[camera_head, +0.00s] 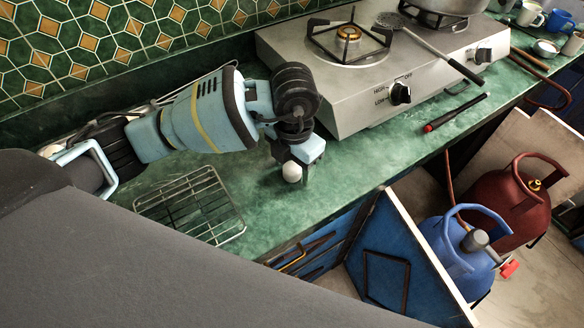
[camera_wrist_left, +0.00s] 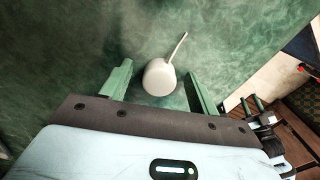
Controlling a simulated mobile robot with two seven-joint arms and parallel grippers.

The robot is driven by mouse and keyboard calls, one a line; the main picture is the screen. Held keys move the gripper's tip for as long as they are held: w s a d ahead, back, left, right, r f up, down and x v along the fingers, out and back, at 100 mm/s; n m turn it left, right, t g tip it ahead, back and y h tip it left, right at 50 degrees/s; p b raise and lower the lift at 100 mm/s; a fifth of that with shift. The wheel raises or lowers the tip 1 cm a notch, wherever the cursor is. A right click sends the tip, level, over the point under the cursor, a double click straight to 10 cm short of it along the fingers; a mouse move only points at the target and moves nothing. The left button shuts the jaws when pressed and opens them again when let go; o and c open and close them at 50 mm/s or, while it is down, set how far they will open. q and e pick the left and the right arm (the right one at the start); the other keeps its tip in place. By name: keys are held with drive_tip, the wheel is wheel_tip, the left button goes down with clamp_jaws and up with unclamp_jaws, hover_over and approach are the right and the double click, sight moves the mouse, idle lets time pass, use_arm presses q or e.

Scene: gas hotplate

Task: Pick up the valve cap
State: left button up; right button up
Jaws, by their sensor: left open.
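The white valve cap (camera_head: 292,171) sits on the green counter, close to its front edge. In the left wrist view the cap (camera_wrist_left: 159,77) is rounded, with a thin pale strap pointing up and to the right. My left gripper (camera_head: 294,176) is right over the cap, pointing down. In the left wrist view its two green fingers (camera_wrist_left: 160,88) stand apart on either side of the cap, with a gap visible on each side.
A wire rack (camera_head: 190,207) lies on the counter left of the cap. The gas hotplate (camera_head: 350,85) stands behind to the right. A black and red lighter (camera_head: 455,112) lies before it. Below are an open blue cabinet door (camera_head: 385,255), a blue cylinder (camera_head: 460,262) and a red cylinder (camera_head: 505,205).

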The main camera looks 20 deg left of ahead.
sight(294, 166)
use_arm(q)
drive_tip(key=shift+c, duration=0.2)
drive_tip(key=c, duration=1)
drive_tip(key=shift+r, duration=0.2)
drive_tip(key=shift+r, duration=0.2)
wheel_tip(294, 166, up, 3)
drive_tip(key=s+d, duration=0.3)
drive_tip(key=d, duration=0.1)
drive_tip(key=s+d+r, duration=0.1)
drive_tip(key=s+d, duration=0.1)
drive_tip(key=d, duration=0.3)
drive_tip(key=s+d+b, duration=0.1)
drive_tip(key=s+d, duration=0.2)
drive_tip(key=d, duration=0.1)
drive_tip(key=shift+s+d+r, duration=0.15)
drive_tip(key=shift+s+d, duration=0.1)
drive_tip(key=shift+s, duration=0.05)
